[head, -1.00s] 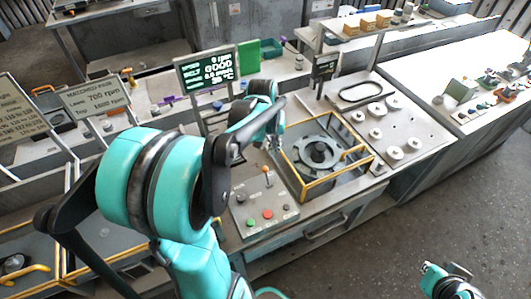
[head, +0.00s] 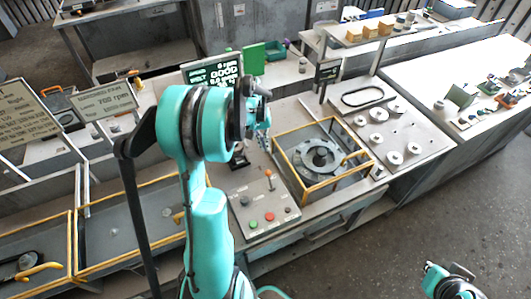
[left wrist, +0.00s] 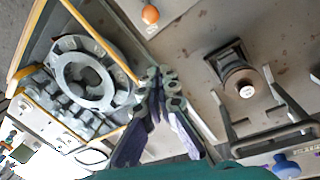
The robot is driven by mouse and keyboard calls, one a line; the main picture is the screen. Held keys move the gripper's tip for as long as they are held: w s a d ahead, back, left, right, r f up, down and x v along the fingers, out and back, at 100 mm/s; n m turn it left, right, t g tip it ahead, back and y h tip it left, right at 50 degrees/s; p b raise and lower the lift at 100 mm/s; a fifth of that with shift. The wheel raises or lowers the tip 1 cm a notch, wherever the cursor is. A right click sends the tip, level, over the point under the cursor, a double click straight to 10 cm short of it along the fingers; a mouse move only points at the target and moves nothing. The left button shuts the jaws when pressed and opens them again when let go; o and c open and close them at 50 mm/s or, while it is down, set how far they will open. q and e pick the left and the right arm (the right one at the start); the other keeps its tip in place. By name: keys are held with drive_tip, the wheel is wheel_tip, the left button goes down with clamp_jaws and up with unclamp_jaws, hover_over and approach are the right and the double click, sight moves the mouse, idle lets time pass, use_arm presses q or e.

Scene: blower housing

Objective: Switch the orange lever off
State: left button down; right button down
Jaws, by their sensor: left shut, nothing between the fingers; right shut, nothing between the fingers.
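The orange lever (head: 269,175) stands on the grey control panel (head: 246,205), its round knob on a thin stem that looks roughly upright. In the left wrist view the orange knob (left wrist: 150,14) is at the top edge, beyond the fingertips and apart from them. My left gripper (head: 265,143) is shut and empty, above and behind the lever, near the yellow-framed blower housing. In the left wrist view its fingertips (left wrist: 160,78) meet. My right gripper (head: 449,272) is shut at the lower right, over the floor, far from the panel.
The yellow-framed blower housing (head: 305,186) stands right of the panel. Green (head: 254,223) and red (head: 269,216) buttons sit in front of the lever. A display (head: 225,72) is behind, partly covered by my left arm. A dark post with a round cap (left wrist: 240,85) is near my left gripper.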

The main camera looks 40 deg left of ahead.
sight(270, 180)
use_arm(q)
wheel_tip(270, 180, down, 9)
drive_tip(key=w+d+b, duration=0.1)
drive_tip(key=s, duration=0.1)
drive_tip(key=s+d+r, duration=0.1)
drive_tip(key=s+d, duration=0.1)
drive_tip(key=shift+s+d+r, duration=0.15)
drive_tip(key=shift+d+r, duration=0.05)
drive_tip(key=shift+r, duration=0.2)
drive_tip(key=shift+f, duration=0.1)
